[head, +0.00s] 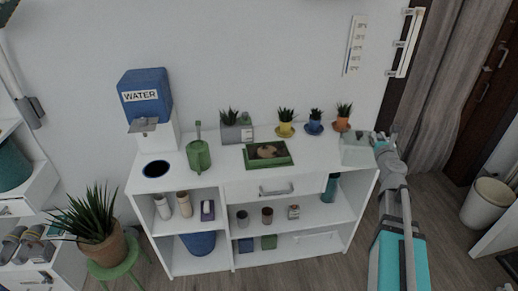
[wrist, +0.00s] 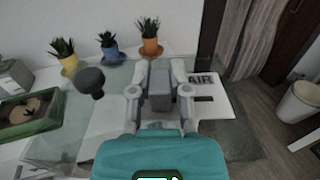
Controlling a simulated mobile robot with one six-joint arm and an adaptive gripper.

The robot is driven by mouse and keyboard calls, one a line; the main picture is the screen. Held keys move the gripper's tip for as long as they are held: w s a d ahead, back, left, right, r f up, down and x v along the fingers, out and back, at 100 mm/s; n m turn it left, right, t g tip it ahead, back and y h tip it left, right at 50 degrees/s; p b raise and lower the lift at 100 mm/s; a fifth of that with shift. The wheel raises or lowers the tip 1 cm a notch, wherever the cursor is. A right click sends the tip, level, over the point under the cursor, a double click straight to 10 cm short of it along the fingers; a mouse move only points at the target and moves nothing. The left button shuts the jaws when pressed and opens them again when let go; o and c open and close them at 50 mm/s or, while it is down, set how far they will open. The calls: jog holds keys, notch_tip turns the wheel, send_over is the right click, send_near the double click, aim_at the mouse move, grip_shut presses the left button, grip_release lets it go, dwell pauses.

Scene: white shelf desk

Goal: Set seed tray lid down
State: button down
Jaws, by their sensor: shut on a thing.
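The seed tray lid (head: 357,154) is a clear, faintly green panel at the right end of the white desk top. In the wrist view the lid (wrist: 58,140) spreads on both sides of my gripper, with a dark round knob (wrist: 90,82) at its left. My gripper (head: 378,140) is at the lid from the right; in the wrist view my gripper (wrist: 160,88) is shut around a grey block, seemingly its handle. The gap between lid and desk top is unclear. The green seed tray (head: 248,164), holding brown contents, stands left, uncovered; it also shows in the wrist view (wrist: 52,122).
Small potted plants in yellow (head: 285,130), blue (head: 314,128) and orange (head: 341,124) pots stand along the back of the desk. A white panel lettered "AIR" (wrist: 222,106) lies under the lid's right side.

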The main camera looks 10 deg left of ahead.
aim_at(343, 132)
dwell(0.3)
jog(key=w+a+n+y, duration=0.1)
jog(key=a, duration=0.2)
jog(key=w+a+n+y, duration=0.1)
jog(key=w+a+y, duration=0.1)
jog(key=a, duration=0.2)
jog(key=w+a+n+y, duration=0.1)
jog(key=a, duration=0.2)
jog(key=shift+w+a+f+g+y, duration=0.1)
jog(key=shift+w+a+g+y, duration=0.1)
jog(key=shift+a+g+y, duration=0.15)
jog(key=shift+a+n+y, duration=0.3)
jog(key=shift+a+y, duration=0.05)
jog(key=w+d+f+b, duration=0.1)
jog(key=w+f+b, duration=0.8)
jog(key=w, duration=0.4)
jog(key=shift+d, duration=0.35)
jog(key=shift+w+f, duration=0.1)
jog(key=shift+w, duration=0.05)
